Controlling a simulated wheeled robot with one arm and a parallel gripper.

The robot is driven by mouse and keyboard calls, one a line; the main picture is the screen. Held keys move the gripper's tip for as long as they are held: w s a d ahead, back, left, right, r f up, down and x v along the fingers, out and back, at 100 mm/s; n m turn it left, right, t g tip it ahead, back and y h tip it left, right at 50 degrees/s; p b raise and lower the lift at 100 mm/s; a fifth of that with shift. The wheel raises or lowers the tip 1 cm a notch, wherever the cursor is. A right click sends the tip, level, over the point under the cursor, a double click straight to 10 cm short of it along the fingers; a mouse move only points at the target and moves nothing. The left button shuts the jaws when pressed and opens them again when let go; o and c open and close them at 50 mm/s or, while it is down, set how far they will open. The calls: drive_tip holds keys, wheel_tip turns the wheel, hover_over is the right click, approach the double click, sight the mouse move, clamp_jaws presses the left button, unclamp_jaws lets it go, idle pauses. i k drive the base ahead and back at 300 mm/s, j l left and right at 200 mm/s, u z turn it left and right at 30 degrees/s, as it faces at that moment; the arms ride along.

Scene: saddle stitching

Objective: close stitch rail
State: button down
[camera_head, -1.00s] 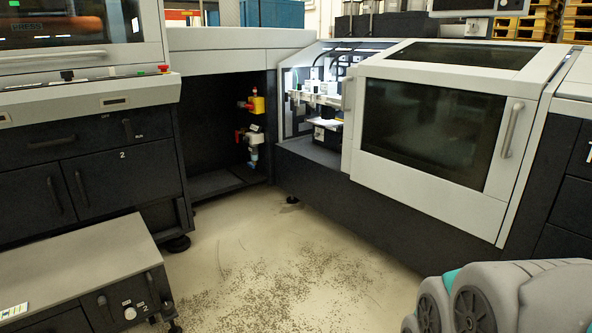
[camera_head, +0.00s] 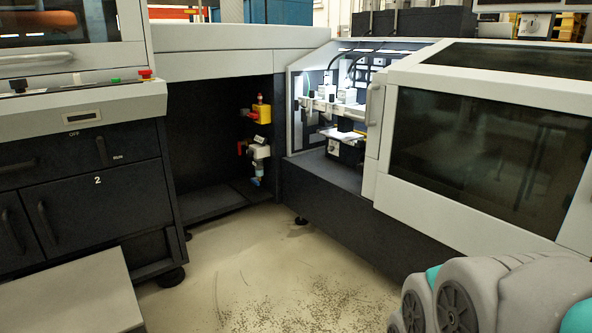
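The stitching machine stands at the right, with a lit open bay (camera_head: 340,110) at its left end. Inside the bay is a pale horizontal rail-like assembly (camera_head: 335,107) with small white blocks and dark cables; I cannot tell whether it is the stitch rail or how it is set. A white-framed cover with a dark window (camera_head: 485,145) stands to the right of the bay, with a vertical handle (camera_head: 376,105) at its left edge. My gripper is not in view; only a grey and teal part of my arm shows at the bottom right.
A dark open recess (camera_head: 215,150) with yellow and red valve fittings (camera_head: 261,115) lies left of the bay. A press cabinet (camera_head: 95,190) stands at the left, with a low grey-topped unit (camera_head: 70,295) before it. Bare floor (camera_head: 250,270) lies between the machines.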

sight(356, 113)
drive_tip(key=i+j+z, duration=0.1)
drive_tip(key=i+z, duration=0.35)
drive_tip(key=i+j+z, duration=0.25)
drive_tip(key=z, duration=0.25)
drive_tip(key=i+j+z, duration=0.45)
drive_tip(key=k+l, duration=0.1)
